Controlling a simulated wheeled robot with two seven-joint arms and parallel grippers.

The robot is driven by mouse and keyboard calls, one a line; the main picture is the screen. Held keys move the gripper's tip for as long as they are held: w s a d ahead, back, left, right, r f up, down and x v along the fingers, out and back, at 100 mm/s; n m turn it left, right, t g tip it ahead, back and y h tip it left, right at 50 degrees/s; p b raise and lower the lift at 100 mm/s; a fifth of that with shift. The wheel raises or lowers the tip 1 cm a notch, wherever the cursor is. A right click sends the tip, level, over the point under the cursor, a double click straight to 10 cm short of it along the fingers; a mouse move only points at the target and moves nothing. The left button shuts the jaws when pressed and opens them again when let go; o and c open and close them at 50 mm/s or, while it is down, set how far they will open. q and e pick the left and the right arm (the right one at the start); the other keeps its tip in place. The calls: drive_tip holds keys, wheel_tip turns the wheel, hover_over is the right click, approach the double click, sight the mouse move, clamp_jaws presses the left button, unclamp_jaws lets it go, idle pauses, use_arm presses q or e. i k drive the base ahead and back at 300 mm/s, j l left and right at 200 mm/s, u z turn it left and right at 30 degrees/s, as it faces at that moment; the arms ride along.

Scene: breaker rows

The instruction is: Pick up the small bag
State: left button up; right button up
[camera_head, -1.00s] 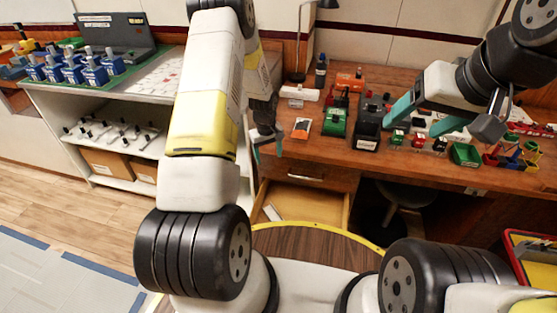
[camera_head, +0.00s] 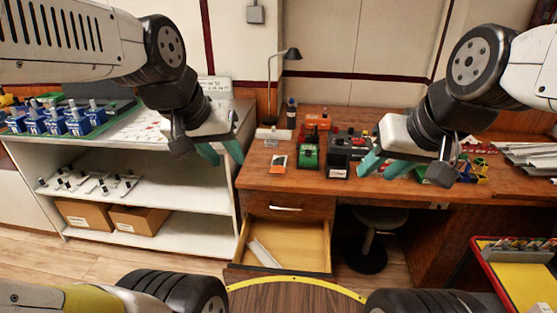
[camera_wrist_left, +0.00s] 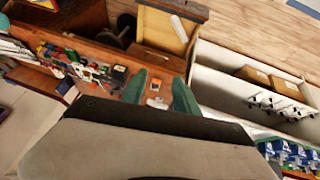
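My right gripper (camera_head: 383,167) is open over the desk, right of the bag, in front of the black devices.
The desk (camera_head: 300,183) has an open drawer (camera_head: 290,240) below the bag. A green device (camera_head: 309,157) and a black one (camera_head: 338,166) stand right of the bag. A lamp (camera_head: 270,85) stands behind. A white shelf unit (camera_head: 190,195) is at left.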

sight(278, 162)
drive_tip(key=j+z, duration=0.1)
drive_tip(key=j, duration=0.75)
drive_tip(key=k+j+z, duration=0.15)
drive_tip(key=j, duration=0.75)
drive_tip(key=i+j, duration=0.15)
drive_tip(key=j, duration=0.15)
drive_tip(key=i+j+z, duration=0.15)
drive_tip(key=j, duration=0.15)
drive_tip(key=i+j, duration=0.15)
drive_tip(key=j, duration=0.15)
drive_tip(key=i+j+z, duration=0.15)
drive_tip(key=j, duration=0.2)
drive_tip(key=i+j+z, duration=0.1)
drive_tip(key=i+j, duration=0.15)
drive_tip(key=i, duration=0.15)
drive_tip(key=i+j, duration=0.25)
drive_tip(key=i, duration=0.2)
drive_tip(key=z, duration=0.05)
